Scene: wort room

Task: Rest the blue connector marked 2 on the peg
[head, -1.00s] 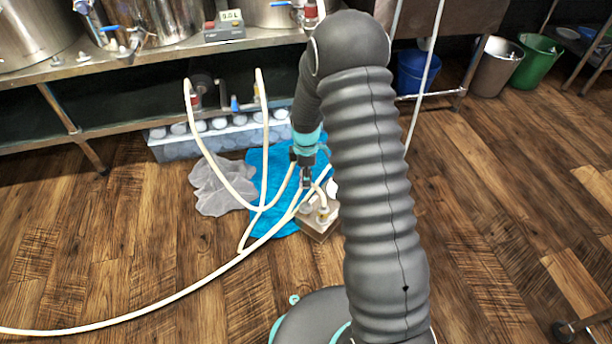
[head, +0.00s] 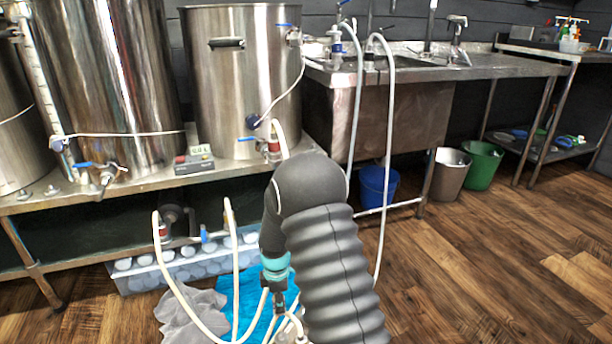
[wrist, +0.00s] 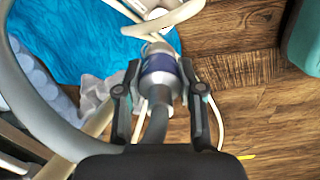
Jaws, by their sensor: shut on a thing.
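In the wrist view my gripper (wrist: 162,88) is shut on a metal connector with a dark blue band (wrist: 160,68). A grey hose runs from it towards the camera. No number shows on it, so I cannot tell whether it is the one marked 2. In the head view my gripper (head: 279,302) is low in the picture, above the blue cloth, and the held connector is too small to make out. Another blue connector (head: 252,121) hangs on a hose at the right kettle. I cannot pick out the peg for certain.
A grey cloth (head: 190,315) and a blue cloth (head: 228,287) lie on the floor by a bin of white-topped items (head: 140,277). Pale hoses (head: 236,270) loop down from the lower shelf. A steel sink (head: 395,115) and buckets (head: 483,165) stand right. Open wooden floor lies right.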

